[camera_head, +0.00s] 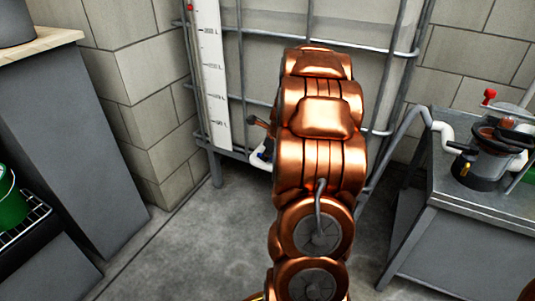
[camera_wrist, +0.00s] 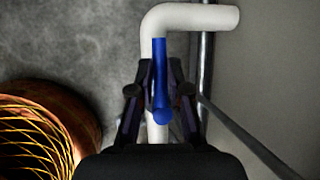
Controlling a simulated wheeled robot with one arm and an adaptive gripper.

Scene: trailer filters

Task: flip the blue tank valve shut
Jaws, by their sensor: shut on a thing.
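The blue tank valve's lever (camera_wrist: 159,62) stands lengthwise in the middle of the wrist view, in front of a white pipe (camera_wrist: 195,17) that bends to the right at the top. The two dark fingers of my gripper (camera_wrist: 160,82) lie on either side of the lever and are shut on it.
The caged tank (camera_head: 258,60) with a white level scale (camera_head: 211,75) stands ahead. A grey metal table (camera_head: 480,205) with a pump (camera_head: 490,155) is at the right. A grey cabinet (camera_head: 70,130) and green bucket (camera_head: 12,205) are at the left. Bare floor (camera_head: 200,245) lies between.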

